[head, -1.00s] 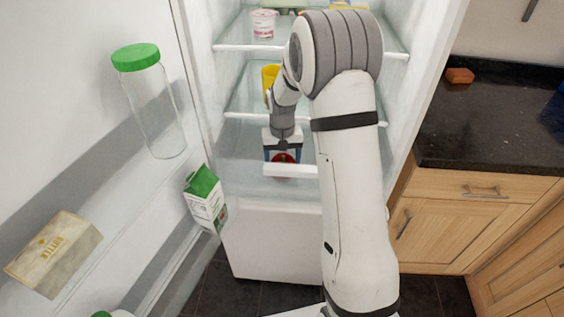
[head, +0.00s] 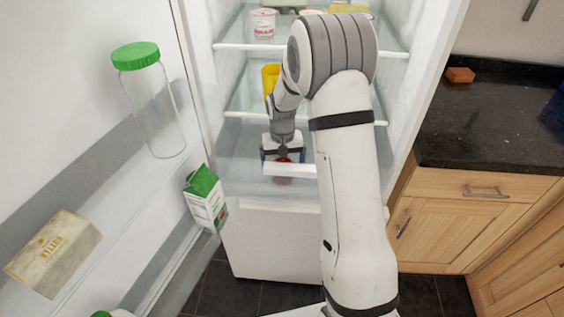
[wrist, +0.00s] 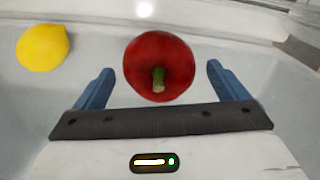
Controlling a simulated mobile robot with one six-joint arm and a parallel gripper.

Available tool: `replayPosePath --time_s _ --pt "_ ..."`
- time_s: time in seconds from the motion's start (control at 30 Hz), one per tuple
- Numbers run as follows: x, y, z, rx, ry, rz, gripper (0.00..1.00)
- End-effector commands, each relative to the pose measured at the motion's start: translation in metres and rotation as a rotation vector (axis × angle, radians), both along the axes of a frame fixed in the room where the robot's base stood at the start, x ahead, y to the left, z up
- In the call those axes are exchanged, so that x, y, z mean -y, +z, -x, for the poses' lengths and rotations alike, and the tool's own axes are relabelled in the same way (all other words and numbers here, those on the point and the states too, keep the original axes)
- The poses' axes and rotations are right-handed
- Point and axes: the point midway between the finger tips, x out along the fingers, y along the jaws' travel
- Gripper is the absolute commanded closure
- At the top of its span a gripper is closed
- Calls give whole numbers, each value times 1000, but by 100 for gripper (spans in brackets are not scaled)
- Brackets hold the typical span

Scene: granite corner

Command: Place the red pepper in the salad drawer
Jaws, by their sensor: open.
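The red pepper (wrist: 158,65) lies with its green stem toward the camera in the wrist view, between the blue fingers of my gripper (wrist: 159,70). There is a gap on both sides of it, so the gripper is open and not holding it. In the head view my gripper (head: 283,155) reaches down into the salad drawer (head: 255,190) at the fridge bottom. The red pepper also shows low in the drawer (head: 283,180), through its clear front and below the white rim. A yellow lemon (wrist: 42,47) lies in the drawer to the pepper's left.
Glass shelves (head: 245,103) with a yellow container (head: 270,76) and a yogurt cup (head: 263,23) are above the drawer. The open fridge door at left holds a green-lidded jar (head: 150,100), a milk carton (head: 205,199) and butter (head: 54,254). A dark counter (head: 480,125) is at right.

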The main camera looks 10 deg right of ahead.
Motion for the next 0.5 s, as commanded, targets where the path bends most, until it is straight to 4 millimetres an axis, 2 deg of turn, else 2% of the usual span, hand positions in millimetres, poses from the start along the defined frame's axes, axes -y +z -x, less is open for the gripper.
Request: replayPosePath --time_s 0.17,0.5 --pt "-1 17 -1 3 0 0 7" --pt "-2 90 -1 5 1 0 7"
